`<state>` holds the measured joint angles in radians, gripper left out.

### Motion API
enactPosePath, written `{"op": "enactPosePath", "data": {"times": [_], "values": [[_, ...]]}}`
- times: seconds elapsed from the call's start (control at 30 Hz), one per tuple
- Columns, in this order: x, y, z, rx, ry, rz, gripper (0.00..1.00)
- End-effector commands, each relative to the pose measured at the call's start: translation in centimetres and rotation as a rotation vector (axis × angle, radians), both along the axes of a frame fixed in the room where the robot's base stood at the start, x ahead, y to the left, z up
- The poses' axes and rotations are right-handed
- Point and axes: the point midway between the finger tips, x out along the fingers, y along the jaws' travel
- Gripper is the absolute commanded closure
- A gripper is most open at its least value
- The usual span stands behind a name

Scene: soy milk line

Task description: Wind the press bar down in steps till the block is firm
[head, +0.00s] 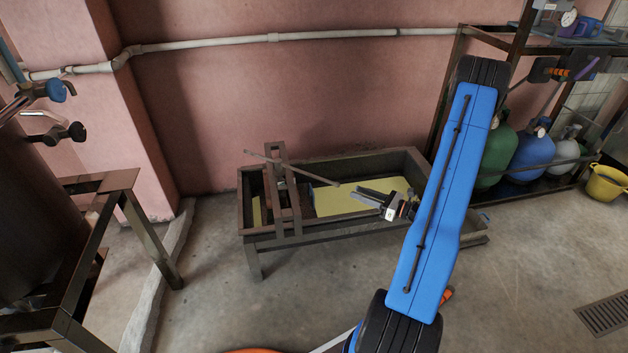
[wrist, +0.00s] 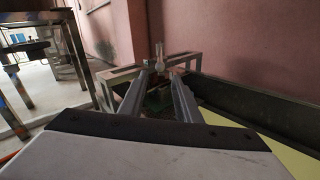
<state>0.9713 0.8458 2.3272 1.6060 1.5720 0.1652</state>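The press frame (head: 283,205) is a brown metal frame across the left part of a long trough (head: 300,238). The press bar (head: 305,172) is a thin rod crossing the top of the frame, with its right end sloping down over the trough. My gripper (head: 357,193) is to the right of the frame, over the trough, fingers pointing left and close to the bar's right end. In the wrist view my gripper (wrist: 162,70) has its two fingers apart, and I see nothing held between them. The press frame (wrist: 125,75) shows beyond the fingertips. I cannot make out the block.
The trough has a pale yellow floor or contents. A dark metal stand (head: 95,190) is at the left. Green (head: 497,155) and blue (head: 531,155) cylinders and a yellow bucket (head: 605,183) stand at the right. A floor drain (head: 604,314) lies front right.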

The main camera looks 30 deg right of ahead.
Motion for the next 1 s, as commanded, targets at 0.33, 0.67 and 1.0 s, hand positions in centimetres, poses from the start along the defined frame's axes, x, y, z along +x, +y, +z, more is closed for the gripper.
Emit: {"op": "enactPosePath", "data": {"times": [0.33,0.67,1.0], "values": [[4.0,2.7,0.0,0.0,0.0,0.004,0.7],[8.3,5.4,0.0,-0.001,0.0,0.004,0.7],[12.5,8.0,0.0,-0.001,0.0,0.003,0.7]]}}
